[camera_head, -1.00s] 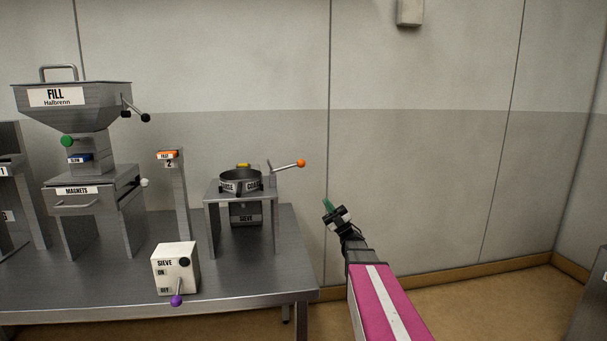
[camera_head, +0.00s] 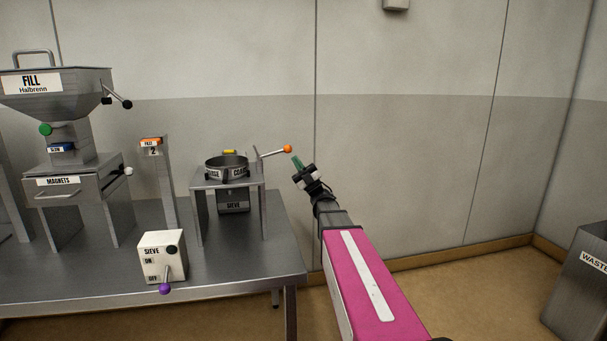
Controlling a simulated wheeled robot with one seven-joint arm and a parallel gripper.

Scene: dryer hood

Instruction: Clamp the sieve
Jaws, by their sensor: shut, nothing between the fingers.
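The sieve (camera_head: 227,172) is a round dark metal ring with a COARSE label, seated on a small steel stand (camera_head: 256,205) on the bench. A clamp lever with an orange ball knob (camera_head: 288,149) sticks out to the upper right from the stand's right side. My gripper (camera_head: 296,161), with green fingertips, is shut and empty. It appears close to the orange knob, just right of and below it in the picture. A small gap shows between them, and I cannot tell the depth.
A white SIEVE switch box (camera_head: 155,255) with a purple-knobbed lever stands at the bench's front. A FILL hopper (camera_head: 55,95) and a post marked 2 (camera_head: 160,180) stand left. A WASTE bin (camera_head: 580,285) is at the far right. The floor right of the bench is clear.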

